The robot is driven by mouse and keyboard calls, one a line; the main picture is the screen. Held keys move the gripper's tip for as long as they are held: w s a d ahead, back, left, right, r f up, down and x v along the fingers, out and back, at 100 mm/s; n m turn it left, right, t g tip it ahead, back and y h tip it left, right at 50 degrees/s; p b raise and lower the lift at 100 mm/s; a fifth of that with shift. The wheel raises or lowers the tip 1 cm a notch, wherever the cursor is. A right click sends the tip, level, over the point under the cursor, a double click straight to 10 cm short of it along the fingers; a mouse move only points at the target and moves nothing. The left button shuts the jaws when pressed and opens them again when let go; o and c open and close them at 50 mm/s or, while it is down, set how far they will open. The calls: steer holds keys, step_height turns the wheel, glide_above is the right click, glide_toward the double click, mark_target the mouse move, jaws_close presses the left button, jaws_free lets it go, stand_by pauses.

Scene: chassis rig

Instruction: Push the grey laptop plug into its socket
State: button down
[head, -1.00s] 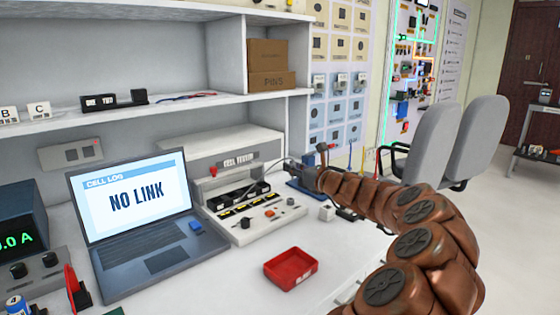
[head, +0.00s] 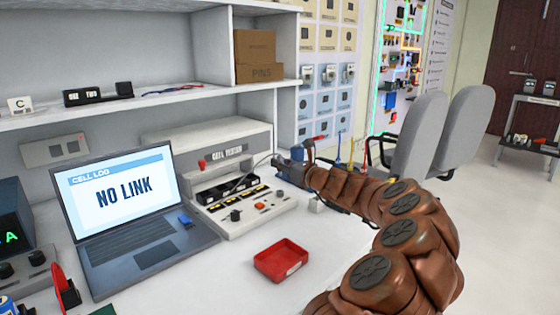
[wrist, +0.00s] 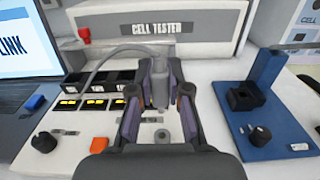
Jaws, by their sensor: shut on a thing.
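My gripper (wrist: 158,97) is shut on the grey plug (wrist: 158,84), held between its two fingers above the white panel of the cell tester (wrist: 185,28). A grey cable (wrist: 105,60) curves from the plug's top to the left and down by the black bays. The plug's lower end is partly hidden by the fingers. A small round fitting (wrist: 161,134) shows on the panel between the fingers; I cannot tell whether it is the socket. In the head view my gripper (head: 284,163) is small, at the tester's right end. The laptop (head: 128,200) reads "NO LINK".
A blue stand with a black block (wrist: 262,120) is close on the right. Black bays (wrist: 100,85), a black knob (wrist: 44,141) and an orange button (wrist: 95,143) lie left. A red tray (head: 281,261) sits on the bench in front, with clear bench around it.

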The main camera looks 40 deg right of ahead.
steer(key=shift+f+b, duration=0.7)
steer(key=shift+f, duration=1.45)
steer(key=shift+p, duration=1.3)
steer(key=shift+f+b, duration=0.55)
steer(key=shift+f, duration=0.8)
stand_by(0.5)
steer(key=c, duration=1)
jaws_free()
steer(key=shift+c, duration=0.2)
steer(key=s, duration=1)
steer(key=shift+s, duration=0.1)
steer(key=shift+s+a, duration=0.15)
steer(key=shift+s, duration=0.75)
